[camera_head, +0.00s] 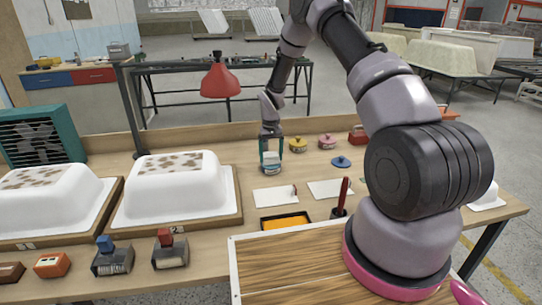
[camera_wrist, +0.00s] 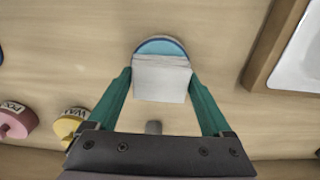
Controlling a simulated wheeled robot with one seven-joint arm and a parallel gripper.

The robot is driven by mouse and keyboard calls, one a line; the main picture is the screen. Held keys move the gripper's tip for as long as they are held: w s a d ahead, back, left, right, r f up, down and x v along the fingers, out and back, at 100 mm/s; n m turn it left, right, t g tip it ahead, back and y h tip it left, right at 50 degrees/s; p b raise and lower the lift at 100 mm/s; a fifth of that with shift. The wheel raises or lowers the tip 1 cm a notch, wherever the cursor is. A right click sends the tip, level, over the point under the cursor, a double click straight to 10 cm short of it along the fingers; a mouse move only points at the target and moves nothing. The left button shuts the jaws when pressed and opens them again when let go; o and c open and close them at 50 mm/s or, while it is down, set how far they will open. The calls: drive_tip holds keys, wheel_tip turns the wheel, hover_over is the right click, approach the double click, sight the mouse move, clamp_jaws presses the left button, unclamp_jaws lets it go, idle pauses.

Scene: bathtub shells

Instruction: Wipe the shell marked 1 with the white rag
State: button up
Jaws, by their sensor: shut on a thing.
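Two white upturned shells with brown-speckled patches on top stand on wooden boards at the left of the head view: a left shell (camera_head: 62,200) and a right shell (camera_head: 205,190). The right board's label looks like 2; the left label, too small to read surely, looks like 1. My gripper (camera_head: 270,158) is right of the right shell, above the bench. In the wrist view its green fingers (camera_wrist: 160,88) are shut on a white folded block, seemingly the white rag (camera_wrist: 160,80). A round blue thing (camera_wrist: 160,46) shows behind the rag; I cannot tell whether they touch.
A yellow wax tin (camera_head: 298,144), a pink tin (camera_head: 327,141) and a blue lid (camera_head: 341,162) are to my gripper's right. A red lamp (camera_head: 220,80) hangs behind. Several hand tools line the front edge.

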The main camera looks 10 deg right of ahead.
sight(271, 154)
drive_tip(key=shift+f, duration=0.5)
idle(1.2)
drive_tip(key=shift+r, duration=0.1)
drive_tip(key=shift+r, duration=3.45)
drive_tip(key=shift+s, duration=0.1)
